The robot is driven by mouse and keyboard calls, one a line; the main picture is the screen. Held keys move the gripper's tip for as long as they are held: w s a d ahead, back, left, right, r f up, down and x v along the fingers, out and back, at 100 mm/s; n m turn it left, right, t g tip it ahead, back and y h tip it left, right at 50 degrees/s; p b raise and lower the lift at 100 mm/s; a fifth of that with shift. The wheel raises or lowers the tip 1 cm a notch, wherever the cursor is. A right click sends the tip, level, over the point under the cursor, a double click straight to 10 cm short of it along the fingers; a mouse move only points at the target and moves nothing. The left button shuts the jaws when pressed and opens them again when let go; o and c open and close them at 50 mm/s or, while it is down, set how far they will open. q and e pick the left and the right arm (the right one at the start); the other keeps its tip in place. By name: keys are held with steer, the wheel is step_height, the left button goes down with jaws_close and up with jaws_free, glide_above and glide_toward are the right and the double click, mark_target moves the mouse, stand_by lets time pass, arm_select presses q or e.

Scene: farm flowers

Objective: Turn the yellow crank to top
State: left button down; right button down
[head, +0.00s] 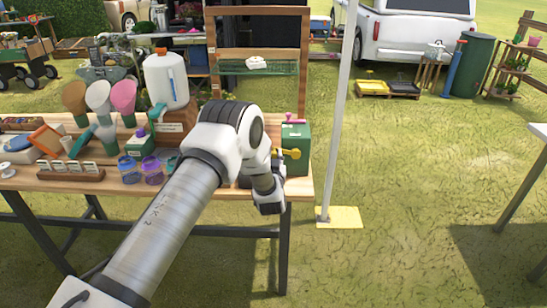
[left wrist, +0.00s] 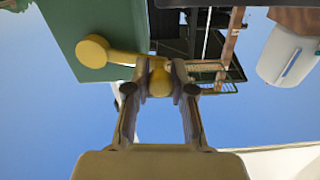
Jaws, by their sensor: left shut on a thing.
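The yellow crank (head: 293,153) sits on the front of a green box (head: 297,136) at the right end of the wooden table. In the left wrist view, the crank's round hub (left wrist: 92,51) is at the left and its arm reaches right to a rounded yellow handle (left wrist: 158,73). My left gripper (left wrist: 159,86) is shut around that handle, one finger on each side. In the head view my left arm covers the fingertips and part of the crank; the crank's arm runs leftward there. My right gripper is not in view.
The wooden table (head: 222,193) also bears a white jug (head: 166,80), colored scoops, jars (head: 130,169) and a small rack to the left. A pale post (head: 342,110) on a yellow base stands just right of the table. Open grass lies further right.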

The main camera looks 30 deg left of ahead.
arm_select(q)
steer(key=m, duration=0.1)
steer(key=r+m, duration=0.2)
steer(key=shift+w+d+p, duration=0.25)
steer(key=shift+d+p, duration=0.05)
steer(key=shift+d, duration=0.05)
steer(key=c, duration=1)
jaws_free()
steer(key=shift+o, duration=0.2)
steer(key=v, duration=1.2)
steer(key=shift+f, duration=0.1)
